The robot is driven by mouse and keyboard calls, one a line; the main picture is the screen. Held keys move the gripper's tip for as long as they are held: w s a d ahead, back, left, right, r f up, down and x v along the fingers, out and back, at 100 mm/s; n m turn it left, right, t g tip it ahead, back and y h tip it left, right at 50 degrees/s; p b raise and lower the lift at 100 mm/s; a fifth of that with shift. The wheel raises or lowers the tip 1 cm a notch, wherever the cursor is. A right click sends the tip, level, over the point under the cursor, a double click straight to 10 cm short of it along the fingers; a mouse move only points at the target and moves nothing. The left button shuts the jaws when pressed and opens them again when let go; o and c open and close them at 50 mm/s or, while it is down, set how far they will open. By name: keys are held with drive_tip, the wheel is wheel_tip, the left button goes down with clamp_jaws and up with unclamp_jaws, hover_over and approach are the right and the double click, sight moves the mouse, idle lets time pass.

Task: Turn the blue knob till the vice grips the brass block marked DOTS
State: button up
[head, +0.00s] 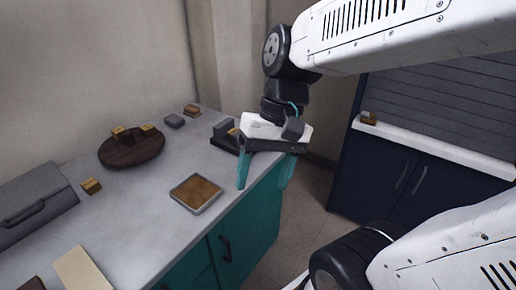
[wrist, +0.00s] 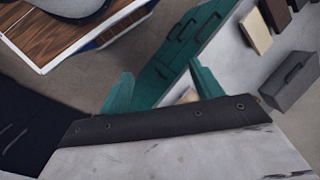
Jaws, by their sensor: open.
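In the head view a dark vice (head: 222,143) stands near the far end of the grey counter, partly hidden behind my gripper. A brass-coloured block (head: 233,133) shows at it; I cannot tell whether the jaws touch it. No marking can be read on any block. The blue knob cannot be made out. My gripper (head: 266,174) has teal fingers spread apart, pointing down, with nothing seen between them. It hangs in front of the vice, near the counter's right edge. In the wrist view the fingers (wrist: 162,86) are also apart, and a small tan patch shows beside the right one.
Other brass-coloured blocks stand on a round wooden board (head: 130,151), on the counter (head: 92,186) and on a white ledge (head: 369,118). A shallow tray (head: 196,194) and a grey toolbox (head: 36,203) occupy the counter. Floor lies between the teal and navy cabinets (head: 385,177).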

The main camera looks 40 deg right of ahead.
drive_tip(key=w+d+f+m+t+y, duration=0.2)
drive_tip(key=w+f+m+t+y, duration=0.1)
drive_tip(key=w+m+y, duration=0.4)
drive_tip(key=w+d+f+m+t+y, duration=0.25)
drive_tip(key=w+m, duration=0.35)
drive_tip(key=w, duration=0.4)
drive_tip(key=w+d+f+m+t+h, duration=0.35)
drive_tip(key=d+f+m+t, duration=0.25)
drive_tip(key=d+f+m, duration=0.3)
drive_tip(key=w+d+f+m+t+h, duration=0.35)
drive_tip(key=d+f+m+t, duration=0.4)
drive_tip(key=d, duration=0.45)
drive_tip(key=shift+m+g, duration=0.25)
drive_tip(key=shift+g, duration=0.15)
drive_tip(key=x, duration=0.7)
drive_tip(key=shift+a+f, duration=0.1)
drive_tip(key=c, duration=1)
